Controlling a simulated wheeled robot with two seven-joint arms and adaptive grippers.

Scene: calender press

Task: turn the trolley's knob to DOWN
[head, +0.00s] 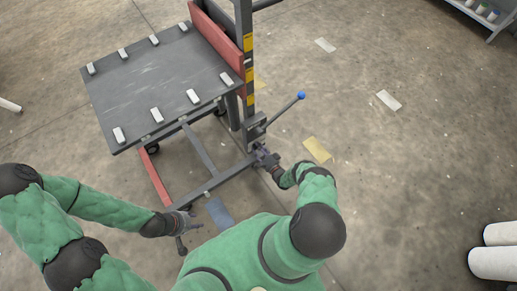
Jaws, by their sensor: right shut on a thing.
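The trolley has a dark grey platform (165,85), a red back panel (215,45) and an upright mast (244,70) with yellow-black marks. A lever with a blue ball (301,96) rises to the right from the mast's foot. My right gripper (264,158) is at the foot of the mast, just below the lever's base, shut on a small part there that I take to be the knob. The gripper hides most of it, and its pointing direction cannot be read. My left gripper (190,214) is below the platform, near the trolley's lower frame; its fingers are too small to read.
Several pale blocks (155,40) stand along two edges of the platform. The trolley's red leg (155,178) and grey base bar (222,180) lie low near my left arm. White rolls (495,262) lie at the right edge. The floor on the right is mostly clear.

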